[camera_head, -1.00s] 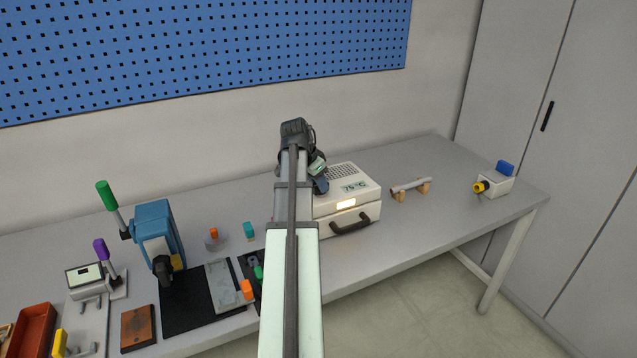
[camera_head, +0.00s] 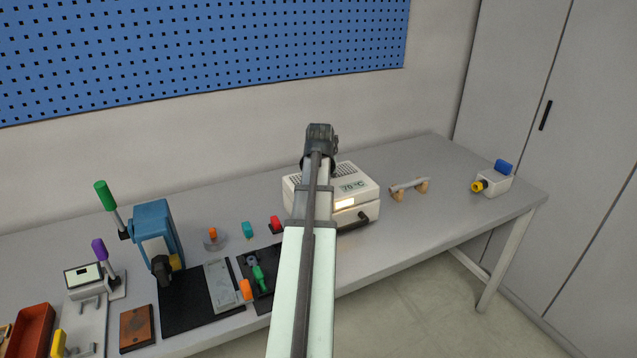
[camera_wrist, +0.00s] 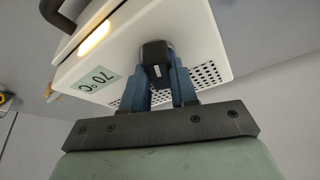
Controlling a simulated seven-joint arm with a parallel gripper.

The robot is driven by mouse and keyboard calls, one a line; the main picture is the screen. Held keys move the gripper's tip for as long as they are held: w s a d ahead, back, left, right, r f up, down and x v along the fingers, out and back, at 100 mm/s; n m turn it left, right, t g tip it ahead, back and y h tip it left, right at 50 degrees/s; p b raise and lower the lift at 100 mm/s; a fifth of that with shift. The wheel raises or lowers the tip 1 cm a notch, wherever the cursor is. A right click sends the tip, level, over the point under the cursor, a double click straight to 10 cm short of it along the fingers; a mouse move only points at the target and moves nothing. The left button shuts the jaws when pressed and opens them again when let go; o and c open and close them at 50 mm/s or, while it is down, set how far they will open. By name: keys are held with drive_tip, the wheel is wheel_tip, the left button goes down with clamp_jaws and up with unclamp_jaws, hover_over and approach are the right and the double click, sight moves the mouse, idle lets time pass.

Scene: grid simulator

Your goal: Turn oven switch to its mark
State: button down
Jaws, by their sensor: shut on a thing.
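The white oven (camera_head: 362,207) stands on the bench, partly behind my arm in the head view; it also fills the top of the wrist view (camera_wrist: 112,60). Its display (camera_head: 353,187) reads 70 °C. In the wrist view the dark oven switch (camera_wrist: 154,49) stands on the oven's top, with a small pale patch on its near side. My gripper (camera_wrist: 157,66) is shut on this switch, its blue fingers on either side. In the head view my arm hides the gripper and switch. The target mark cannot be made out.
A dark handle (camera_head: 369,214) and a lit strip are at the oven's front. A bar on wooden supports (camera_head: 408,187) stands to its right. A red object (camera_head: 277,223) and a teal block (camera_head: 248,230) are on its left. The bench between the bar and the yellow-knobbed box (camera_head: 494,184) is clear.

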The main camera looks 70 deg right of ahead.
drive_tip(key=n, duration=0.1)
drive_tip(key=n+t, duration=0.1)
drive_tip(key=n, duration=0.1)
drive_tip(key=n+y, duration=0.1)
drive_tip(key=shift+s+a+f+n, duration=0.1)
drive_tip(key=shift+s+f+n, duration=0.05)
drive_tip(key=shift+f+n, duration=0.15)
drive_tip(key=shift+t, duration=0.3)
drive_tip(key=c, duration=0.9)
unclamp_jaws()
drive_tip(key=shift+r, duration=0.1)
drive_tip(key=shift+r, duration=0.2)
drive_tip(key=shift+r, duration=0.25)
drive_tip(key=v, duration=1.3)
drive_tip(key=shift+s, duration=0.1)
